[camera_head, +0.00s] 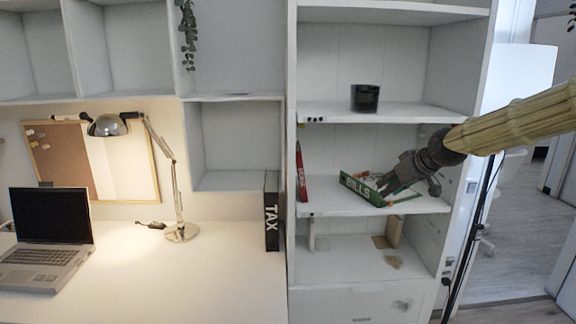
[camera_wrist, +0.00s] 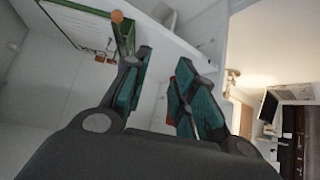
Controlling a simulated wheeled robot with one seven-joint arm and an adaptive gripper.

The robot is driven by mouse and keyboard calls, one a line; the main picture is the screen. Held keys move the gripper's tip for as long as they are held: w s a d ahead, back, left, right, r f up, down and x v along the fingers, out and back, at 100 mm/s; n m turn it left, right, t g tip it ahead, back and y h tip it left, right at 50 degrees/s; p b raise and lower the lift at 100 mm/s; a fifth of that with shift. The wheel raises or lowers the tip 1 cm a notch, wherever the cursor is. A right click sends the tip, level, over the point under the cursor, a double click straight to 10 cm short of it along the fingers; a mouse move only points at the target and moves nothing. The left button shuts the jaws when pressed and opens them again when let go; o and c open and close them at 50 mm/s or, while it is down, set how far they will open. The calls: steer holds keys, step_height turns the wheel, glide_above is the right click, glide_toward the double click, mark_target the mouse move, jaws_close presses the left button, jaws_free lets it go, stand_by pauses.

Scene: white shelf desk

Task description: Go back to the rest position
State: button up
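My gripper (camera_head: 384,186) reaches in from the right over the middle shelf of the white shelf unit. It is beside the green BILLS binder (camera_head: 358,187) and overlaps its right part in the head view; I cannot tell whether they touch. The binder lies tilted on the shelf. In the wrist view my gripper (camera_wrist: 163,65) has its two teal-padded fingers apart with nothing held between them. The green-edged binder (camera_wrist: 66,28) shows at the upper left there, beyond the left finger.
A red binder (camera_head: 301,172) stands at the left end of the same shelf. A dark cup (camera_head: 365,97) stands on the shelf above. A TAX binder (camera_head: 271,212), a lamp (camera_head: 181,233) and a laptop (camera_head: 48,240) are on the desk. Free room lies right of the shelf unit.

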steer(key=s+a+f+m+g, duration=0.1)
steer(key=s+a+f, duration=0.35)
steer(key=f, duration=0.75)
steer(key=s+a+f+m+g+p, duration=0.1)
steer(key=s+f+g, duration=0.1)
steer(key=s+f, duration=0.85)
steer(key=s+a+f+m+g, duration=0.1)
steer(key=s+a+f, duration=0.2)
steer(key=f, duration=1.2)
steer(key=s+f+m+g+h, duration=0.1)
steer(key=s+f, duration=0.6)
steer(key=s, duration=0.3)
steer(key=s+f+g+h, duration=0.1)
steer(key=s+f, duration=0.5)
steer(key=s, duration=0.3)
steer(key=s+d+f+g, duration=0.1)
steer(key=s+f, duration=0.1)
steer(key=s, duration=0.6)
steer(key=s+d+f+m+g+h+p, duration=0.1)
steer(key=s+f, duration=0.1)
steer(key=s, duration=0.7)
steer(key=shift+s, duration=0.3)
